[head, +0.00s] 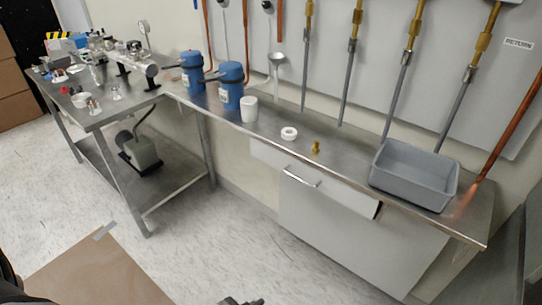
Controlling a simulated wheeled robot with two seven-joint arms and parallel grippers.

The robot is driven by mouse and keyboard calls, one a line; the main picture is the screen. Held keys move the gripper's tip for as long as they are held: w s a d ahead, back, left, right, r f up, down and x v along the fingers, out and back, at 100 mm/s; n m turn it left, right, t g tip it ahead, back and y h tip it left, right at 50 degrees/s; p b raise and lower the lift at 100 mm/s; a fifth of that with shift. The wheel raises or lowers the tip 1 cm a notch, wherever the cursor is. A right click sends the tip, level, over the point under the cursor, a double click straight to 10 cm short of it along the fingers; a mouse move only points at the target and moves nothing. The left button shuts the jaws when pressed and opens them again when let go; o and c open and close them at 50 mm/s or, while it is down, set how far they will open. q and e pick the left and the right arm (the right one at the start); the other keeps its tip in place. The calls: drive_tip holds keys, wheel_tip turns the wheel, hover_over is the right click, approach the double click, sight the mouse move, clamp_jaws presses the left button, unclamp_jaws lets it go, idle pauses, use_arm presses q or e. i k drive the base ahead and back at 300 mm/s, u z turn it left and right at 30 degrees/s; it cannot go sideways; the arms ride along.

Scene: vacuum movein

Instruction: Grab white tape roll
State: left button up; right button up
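The white tape roll (289,133) lies flat on the narrow metal counter (335,154), with its round hole facing up. It sits between a white cup (249,108) and a small brass fitting (316,147), apart from both. A small dark part that looks like a gripper (241,301) shows at the bottom edge, far below the counter and away from the roll. It seems to be my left gripper. It is mostly cut off, so its opening cannot be seen. I do not see my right gripper.
Two blue containers (230,86) stand left of the cup. A grey bin (414,174) stands at the counter's right. Brass-ended pipes (350,80) run down the wall behind. A cabinet (340,215) sits below. A metal table (110,106) with glassware joins at the left.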

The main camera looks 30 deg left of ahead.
sight(288, 133)
drive_tip(key=z, duration=1.8)
drive_tip(key=k, duration=0.15)
drive_tip(key=u, duration=2.6)
